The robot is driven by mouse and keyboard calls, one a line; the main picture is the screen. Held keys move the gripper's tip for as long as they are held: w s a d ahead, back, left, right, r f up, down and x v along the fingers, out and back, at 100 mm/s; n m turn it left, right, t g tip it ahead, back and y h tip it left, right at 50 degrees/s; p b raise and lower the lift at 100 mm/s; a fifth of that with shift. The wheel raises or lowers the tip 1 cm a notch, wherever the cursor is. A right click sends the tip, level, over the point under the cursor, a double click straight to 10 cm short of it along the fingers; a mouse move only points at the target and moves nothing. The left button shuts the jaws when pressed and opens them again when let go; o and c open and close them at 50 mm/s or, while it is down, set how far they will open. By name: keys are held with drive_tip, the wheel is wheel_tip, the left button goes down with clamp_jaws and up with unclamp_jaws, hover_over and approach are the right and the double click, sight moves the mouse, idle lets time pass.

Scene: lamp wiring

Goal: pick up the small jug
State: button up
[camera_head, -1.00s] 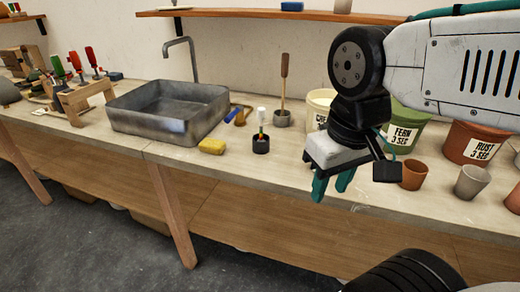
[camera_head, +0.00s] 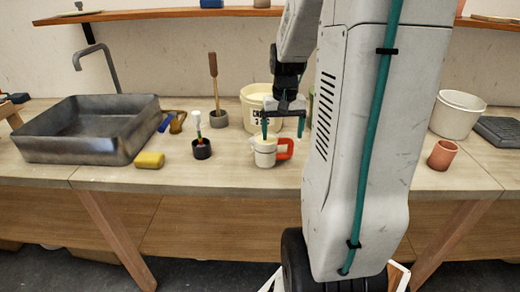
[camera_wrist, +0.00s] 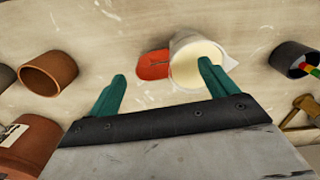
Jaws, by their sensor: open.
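The small jug (camera_head: 265,151) is pale with a red-orange handle (camera_head: 286,148) on its right side. It stands upright near the front of the bench. In the wrist view the jug (camera_wrist: 190,68) shows a cream-coloured inside, and its red handle is to its left. My gripper (camera_head: 283,126) is open, with teal fingers pointing down just above the jug and handle. In the wrist view, my gripper (camera_wrist: 162,78) has the handle between its fingers in the picture, and the right finger overlaps the jug's rim. I cannot tell whether it touches. Nothing is held.
A labelled cream bucket (camera_head: 256,100) is close behind. A terracotta cup (camera_head: 442,154) stands far right. My arm hides part of the bench.

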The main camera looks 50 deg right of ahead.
sight(284, 144)
drive_tip(key=shift+s+d+f, duration=0.1)
drive_tip(key=shift+d+f, duration=0.3)
drive_tip(key=shift+d, duration=0.15)
drive_tip(key=shift+d+f, duration=0.15)
drive_tip(key=shift+f, duration=0.2)
drive_tip(key=f, duration=0.7)
drive_tip(key=shift+w, duration=0.25)
drive_tip(key=shift+c, duration=0.4)
drive_tip(key=c, duration=1.5)
